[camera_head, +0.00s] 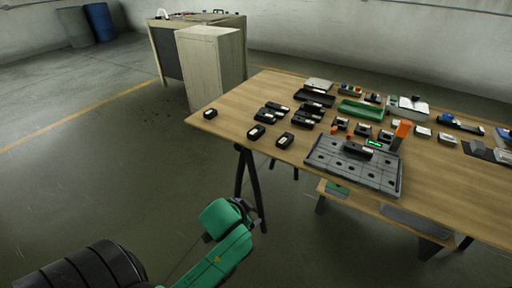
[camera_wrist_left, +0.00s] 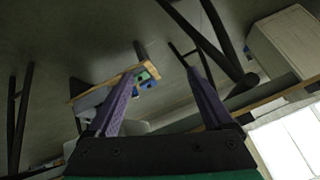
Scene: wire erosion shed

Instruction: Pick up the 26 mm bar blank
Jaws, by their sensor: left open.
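Several black blocks with small white labels lie on the wooden table (camera_head: 225,118) in the head view. One block (camera_head: 210,114) is alone at the left corner, two (camera_head: 256,132) (camera_head: 285,140) lie near the front edge, and more (camera_head: 266,116) lie behind them. The labels are too small to read, so I cannot tell which is the 26 mm bar blank. My left arm is low in front of the table, apart from the blocks. In the left wrist view, my left gripper (camera_wrist_left: 165,88) has its two purple fingers spread, with nothing between them. My right gripper is not in view.
A green tray (camera_head: 361,109) lies behind. A black trestle leg (camera_head: 243,185) stands near my left arm. A pale cabinet (camera_head: 212,70) stands behind.

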